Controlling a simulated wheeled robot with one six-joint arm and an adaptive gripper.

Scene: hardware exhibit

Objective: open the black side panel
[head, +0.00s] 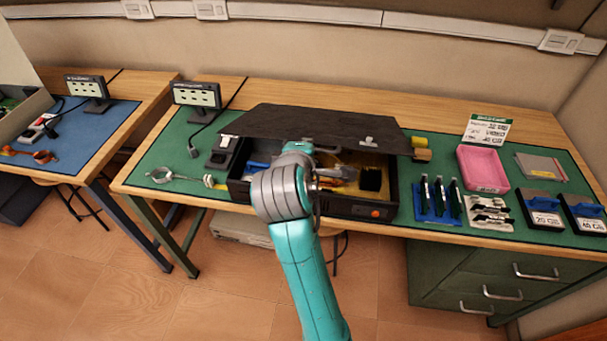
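The black side panel (290,122) is a wide dark sheet at the back of a black computer case (350,209) on the green mat. It stands raised, with the case interior visible below its near edge. Blue, yellow and dark parts show inside. A small light latch or tab (369,141) sits near the panel's right end. My teal and grey arm reaches up to the front of the case. My gripper (322,178) is mostly hidden behind the grey wrist, over the open interior. Its fingers, and whether it touches the panel, cannot be made out.
Left of the case are a small black device (222,153) and a display stand (197,95). To the right are memory sticks on a blue tray (437,205), a pink tray (482,168) and a sign (489,125). Yellow blocks (420,148) sit by the panel's right end.

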